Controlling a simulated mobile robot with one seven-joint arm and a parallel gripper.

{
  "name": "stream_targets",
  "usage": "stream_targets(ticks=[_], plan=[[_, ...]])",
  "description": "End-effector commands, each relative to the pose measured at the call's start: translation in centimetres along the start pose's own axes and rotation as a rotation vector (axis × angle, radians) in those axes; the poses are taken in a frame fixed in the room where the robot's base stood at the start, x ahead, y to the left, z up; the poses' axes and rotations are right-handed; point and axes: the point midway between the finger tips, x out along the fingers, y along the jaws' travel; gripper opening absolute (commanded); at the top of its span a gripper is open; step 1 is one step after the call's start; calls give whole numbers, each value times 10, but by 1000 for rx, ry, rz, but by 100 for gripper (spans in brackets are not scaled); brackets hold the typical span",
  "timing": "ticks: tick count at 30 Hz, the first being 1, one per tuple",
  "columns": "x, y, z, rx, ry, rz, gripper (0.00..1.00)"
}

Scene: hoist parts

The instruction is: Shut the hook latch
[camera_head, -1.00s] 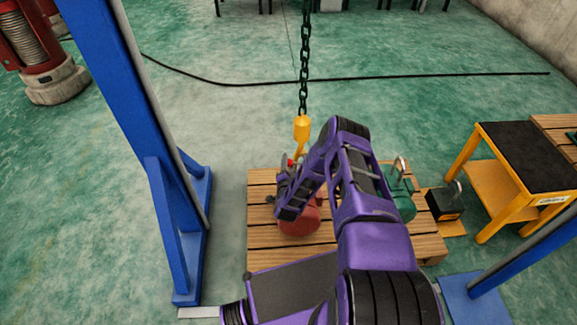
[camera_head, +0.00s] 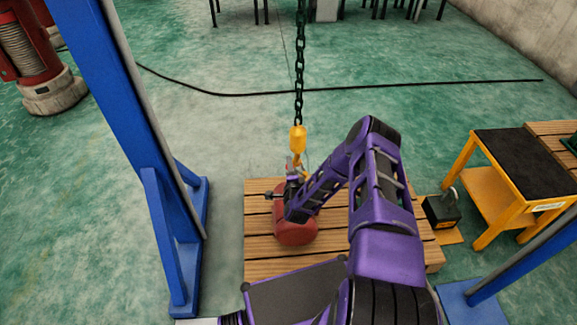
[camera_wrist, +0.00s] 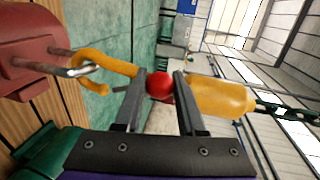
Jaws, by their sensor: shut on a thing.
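The yellow hook hangs from a chain (camera_head: 300,75); its upper body (camera_head: 298,140) shows in the head view, the arm covering part of it below. In the wrist view the hook's curved end (camera_wrist: 92,62) meets the metal ring (camera_wrist: 65,70) of the red load (camera_wrist: 25,40) and seems to pass through it. A red ball knob (camera_wrist: 159,86), apparently the latch's, sits between my fingers. My gripper (camera_wrist: 160,84) is shut on this knob, beside the hook. The latch bar itself is mostly hidden, so its position is unclear.
The red load (camera_head: 296,228) rests on a wooden pallet (camera_head: 262,262). A blue frame post (camera_head: 135,120) stands left. A black weight (camera_head: 441,210) and a yellow cart (camera_head: 490,185) stand right. A green object (camera_wrist: 45,155) lies close in the wrist view.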

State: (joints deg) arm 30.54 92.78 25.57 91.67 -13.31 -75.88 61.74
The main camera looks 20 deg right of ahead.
Motion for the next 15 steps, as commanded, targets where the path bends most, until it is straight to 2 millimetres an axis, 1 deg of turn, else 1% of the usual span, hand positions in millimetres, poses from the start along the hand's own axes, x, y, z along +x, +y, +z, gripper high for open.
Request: stream_targets(ticks=[12,13,15], plan=[[0,-2,0,9,-1,-4,0],[0,-2,0,9,-1,-4,43],[0,-2,0,9,-2,-3,55]])
